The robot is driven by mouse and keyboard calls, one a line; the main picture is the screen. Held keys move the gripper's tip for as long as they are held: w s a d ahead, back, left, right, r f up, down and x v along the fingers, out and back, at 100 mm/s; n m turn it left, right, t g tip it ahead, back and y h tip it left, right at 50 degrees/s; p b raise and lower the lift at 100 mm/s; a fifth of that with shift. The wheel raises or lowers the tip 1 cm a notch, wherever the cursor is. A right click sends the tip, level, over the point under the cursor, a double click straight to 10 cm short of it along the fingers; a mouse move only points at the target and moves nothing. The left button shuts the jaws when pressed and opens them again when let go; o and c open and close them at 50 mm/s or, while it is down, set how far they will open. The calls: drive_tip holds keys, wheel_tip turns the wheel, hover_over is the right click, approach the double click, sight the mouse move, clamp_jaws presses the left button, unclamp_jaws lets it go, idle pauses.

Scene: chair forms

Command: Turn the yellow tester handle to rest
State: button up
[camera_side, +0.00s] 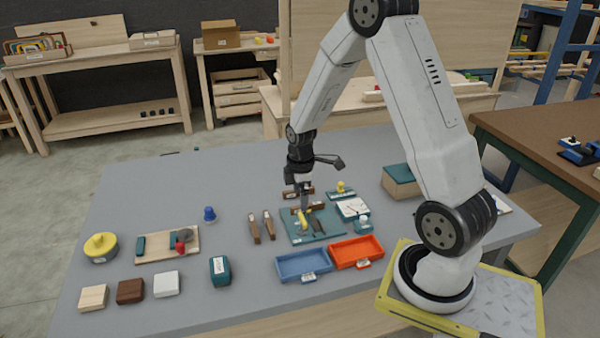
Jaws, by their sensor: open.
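A small yellow piece (301,217), which looks like the tester handle, stands on a teal board (326,233) near the middle of the table. Its exact angle is too small to tell. My gripper (304,205) points down just above and beside it, with open jaws. I cannot tell whether a finger touches the yellow piece. Part of the board's back is hidden by my gripper. Another yellow knob (341,186) sits on a small teal base behind and to the right.
A blue tray (302,278) and an orange tray (357,265) lie in front of the board. Two wooden-handled tools (262,227) lie left of it. A white card (352,208) is close on the right. The table's back left is clear.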

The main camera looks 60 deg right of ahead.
sight(303, 217)
drive_tip(key=shift+d+f+n, duration=0.3)
drive_tip(key=shift+d+f, duration=0.1)
drive_tip(key=shift+d, duration=0.25)
drive_tip(key=shift+f, duration=3.9)
drive_tip(key=c, duration=1)
drive_tip(key=shift+o, duration=0.2)
